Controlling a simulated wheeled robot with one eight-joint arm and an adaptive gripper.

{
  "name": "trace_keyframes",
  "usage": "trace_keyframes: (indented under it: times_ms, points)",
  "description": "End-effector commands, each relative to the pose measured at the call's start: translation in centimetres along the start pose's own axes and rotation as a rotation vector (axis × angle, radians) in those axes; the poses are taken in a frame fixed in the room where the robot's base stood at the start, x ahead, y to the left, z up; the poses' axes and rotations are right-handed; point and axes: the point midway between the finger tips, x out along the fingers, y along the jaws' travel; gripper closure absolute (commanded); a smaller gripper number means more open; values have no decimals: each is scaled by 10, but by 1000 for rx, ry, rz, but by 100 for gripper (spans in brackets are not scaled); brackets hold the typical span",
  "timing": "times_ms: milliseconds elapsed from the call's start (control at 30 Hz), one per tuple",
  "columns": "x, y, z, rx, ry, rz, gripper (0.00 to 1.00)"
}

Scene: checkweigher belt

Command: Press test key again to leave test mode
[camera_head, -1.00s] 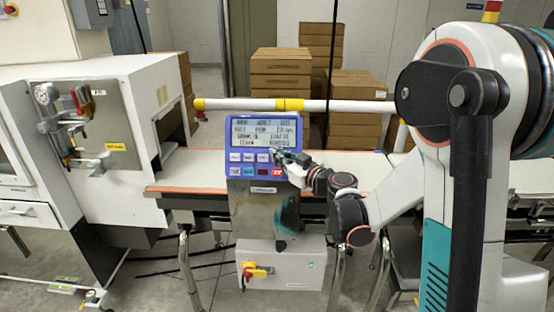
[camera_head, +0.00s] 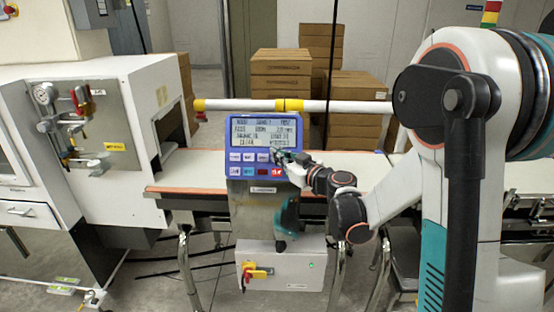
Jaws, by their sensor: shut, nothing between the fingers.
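The blue control panel (camera_head: 210,150) stands upright in front of the belt. Its lit screen (camera_head: 262,131) shows several lines of dark text, too small to read surely. Below the screen are rows of small keys (camera_head: 249,157), white, blue and dark, and a red key at the lower right. My gripper (camera_head: 277,153) is shut and empty, with its tips at the right end of the upper key row. The tips hide the key there, and I cannot tell whether they touch it.
The belt (camera_head: 385,172) runs behind the panel, with a white rail (camera_head: 350,107) above it. A white cabinet (camera_head: 110,180) stands at the left. A lower box with a red and yellow switch (camera_head: 252,272) sits under the panel. Cardboard boxes (camera_head: 280,75) are stacked behind.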

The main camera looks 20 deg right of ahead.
Motion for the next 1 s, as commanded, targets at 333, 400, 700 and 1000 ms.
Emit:
trace_keyframes:
  times_ms: [333, 400, 700, 1000]
  points:
    - [3, 2, 2, 0, 0, 0, 100]
    - [3, 2, 3, 0, 0, 0, 100]
    - [3, 2, 2, 0, 0, 0, 100]
    - [-6, -4, -5, 0, 0, 0, 100]
